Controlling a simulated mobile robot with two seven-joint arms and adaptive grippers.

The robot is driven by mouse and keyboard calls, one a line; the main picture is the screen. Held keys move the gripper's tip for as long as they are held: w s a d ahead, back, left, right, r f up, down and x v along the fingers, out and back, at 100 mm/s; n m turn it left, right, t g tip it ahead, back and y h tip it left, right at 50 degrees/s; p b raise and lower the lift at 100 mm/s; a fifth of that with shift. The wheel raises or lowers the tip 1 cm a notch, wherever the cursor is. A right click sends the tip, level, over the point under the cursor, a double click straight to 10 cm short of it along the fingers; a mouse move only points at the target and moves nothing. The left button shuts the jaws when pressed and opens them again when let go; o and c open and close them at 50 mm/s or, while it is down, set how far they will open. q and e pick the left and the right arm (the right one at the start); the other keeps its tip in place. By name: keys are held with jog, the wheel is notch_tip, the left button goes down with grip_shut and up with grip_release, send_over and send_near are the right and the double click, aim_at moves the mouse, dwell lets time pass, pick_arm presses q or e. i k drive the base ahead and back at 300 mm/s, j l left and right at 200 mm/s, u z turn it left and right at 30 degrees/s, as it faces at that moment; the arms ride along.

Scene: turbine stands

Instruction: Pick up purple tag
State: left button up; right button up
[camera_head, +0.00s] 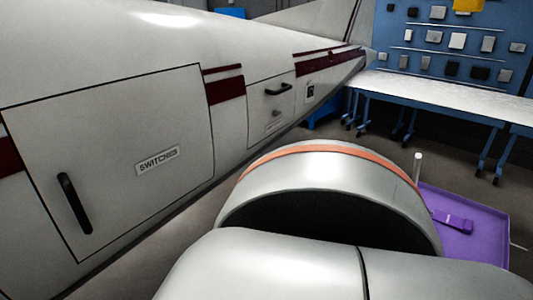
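A purple tag (455,222), a flat strap-like piece with a wider end, lies on a purple tray (487,238) at the lower right. Its left end runs up to the edge of a large silver rounded body with an orange band (350,152), which covers the left part of the tray. I cannot tell how far the tag goes behind it. Neither of my grippers is in view.
A white aircraft body (110,130) with a "SWITCHES" panel and black handles fills the left. A long workbench (440,95) with blue legs stands at the back right, below a blue wall panel (460,30). A pale upright post (417,168) stands by the tray.

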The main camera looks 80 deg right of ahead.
aim_at(465, 225)
jog(key=z, duration=3.9)
jog(key=i+l, duration=0.1)
jog(key=l, duration=0.25)
jog(key=i+l, duration=0.1)
jog(key=l, duration=0.6)
jog(key=i+l+u, duration=0.1)
jog(key=l+u, duration=0.15)
jog(key=l, duration=0.15)
jog(key=l+u, duration=0.3)
jog(key=i+l, duration=0.05)
jog(key=l, duration=0.05)
